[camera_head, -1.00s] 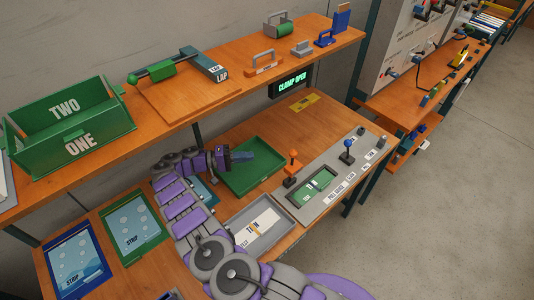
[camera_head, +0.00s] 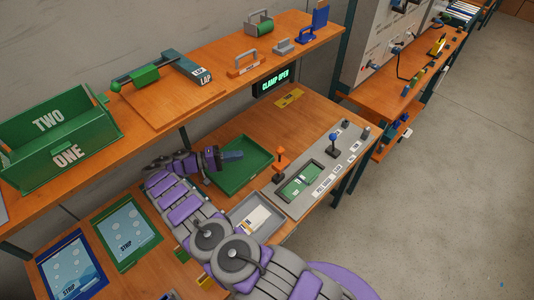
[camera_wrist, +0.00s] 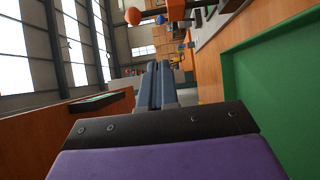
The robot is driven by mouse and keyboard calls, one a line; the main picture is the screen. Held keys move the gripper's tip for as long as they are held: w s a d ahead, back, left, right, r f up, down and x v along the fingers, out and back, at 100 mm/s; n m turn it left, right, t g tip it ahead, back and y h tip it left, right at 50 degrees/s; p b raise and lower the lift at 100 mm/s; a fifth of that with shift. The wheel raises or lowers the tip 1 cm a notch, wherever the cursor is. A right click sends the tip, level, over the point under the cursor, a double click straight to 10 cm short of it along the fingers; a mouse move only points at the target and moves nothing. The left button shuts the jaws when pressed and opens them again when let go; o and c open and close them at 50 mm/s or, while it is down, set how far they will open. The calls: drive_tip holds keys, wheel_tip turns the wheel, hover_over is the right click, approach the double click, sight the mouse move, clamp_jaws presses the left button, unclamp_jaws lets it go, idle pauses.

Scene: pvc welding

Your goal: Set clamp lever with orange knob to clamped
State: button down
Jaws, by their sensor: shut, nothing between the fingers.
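The clamp lever with the orange knob (camera_head: 280,153) stands upright on the left end of the grey panel (camera_head: 318,170) in the head view. An orange ball (camera_wrist: 133,16), which looks like its knob, shows at the top of the wrist view. The display (camera_head: 274,81) above the bench reads "CLAMP OPEN" in green. My gripper (camera_head: 232,155) is shut and empty, over the green tray (camera_head: 250,183) to the left of the lever and apart from it. In the wrist view my fingers (camera_wrist: 158,85) lie together and point towards the far end of the bench.
A blue-knobbed lever (camera_head: 334,139) stands on the panel, right of the orange one. A green plate (camera_head: 303,180) lies in the panel's recess. A grey tray (camera_head: 278,226) is in front. The shelf (camera_head: 215,91) overhangs the bench's back. Bare bench lies behind the panel.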

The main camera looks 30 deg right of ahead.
sight(281, 164)
drive_tip(key=s+p+x, duration=0.1)
drive_tip(key=s+x, duration=0.1)
drive_tip(key=x, duration=0.9)
drive_tip(key=shift+s+r, duration=0.25)
drive_tip(key=shift+s, duration=0.25)
drive_tip(key=shift+r, duration=0.1)
idle(0.4)
drive_tip(key=shift+s+d+m+y+p, duration=0.15)
drive_tip(key=shift+s+m+y+p, duration=0.15)
drive_tip(key=shift+m+y, duration=0.15)
